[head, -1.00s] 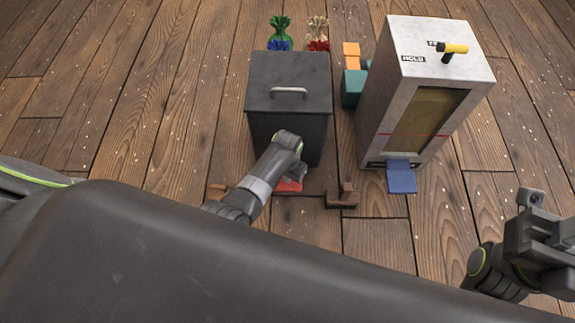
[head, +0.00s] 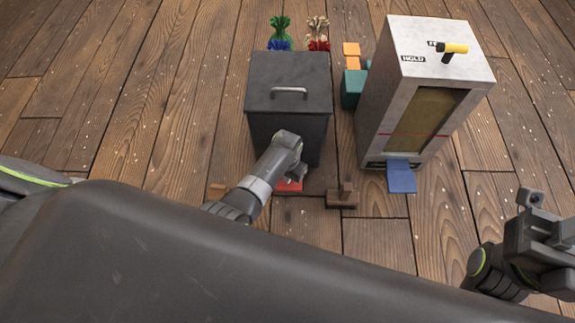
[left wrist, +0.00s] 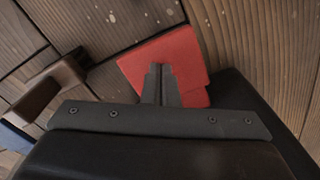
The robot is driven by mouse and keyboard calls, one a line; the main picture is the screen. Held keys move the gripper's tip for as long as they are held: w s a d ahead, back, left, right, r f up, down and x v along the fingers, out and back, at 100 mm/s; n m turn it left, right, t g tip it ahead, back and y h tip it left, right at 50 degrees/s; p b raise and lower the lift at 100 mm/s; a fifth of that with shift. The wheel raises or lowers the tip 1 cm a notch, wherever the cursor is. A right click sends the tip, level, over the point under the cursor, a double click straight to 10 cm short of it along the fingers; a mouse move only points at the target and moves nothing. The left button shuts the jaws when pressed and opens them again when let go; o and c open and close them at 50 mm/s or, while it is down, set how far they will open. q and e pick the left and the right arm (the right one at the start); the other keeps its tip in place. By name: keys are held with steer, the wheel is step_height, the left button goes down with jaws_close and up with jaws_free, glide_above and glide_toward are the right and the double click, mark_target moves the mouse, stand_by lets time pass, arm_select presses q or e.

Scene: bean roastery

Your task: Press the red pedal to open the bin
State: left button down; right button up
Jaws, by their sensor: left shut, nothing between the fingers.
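The dark grey bin (head: 287,75) stands on the floor with its lid down and a light handle on top. The red pedal (head: 291,186) lies at the foot of its front, partly hidden by my left arm. In the left wrist view the red pedal (left wrist: 185,55) fills the middle. My left gripper (left wrist: 158,68) is shut and empty, its fingertips over the pedal; I cannot tell whether they touch it. In the head view its fingers are hidden behind the wrist. My right gripper (head: 545,235) is at the right edge, far from the bin; its jaw state is unclear.
A grey cabinet (head: 385,90) with a yellow-black handle (head: 453,47) and a blue pedal (head: 401,180) stands right of the bin. A brown wooden piece (head: 342,197) lies between the pedals. Floor at left is clear.

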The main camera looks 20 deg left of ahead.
arm_select(q)
steer(key=shift+f, duration=0.1)
steer(key=shift+f+b, duration=1.1)
steer(key=shift+f, duration=0.4)
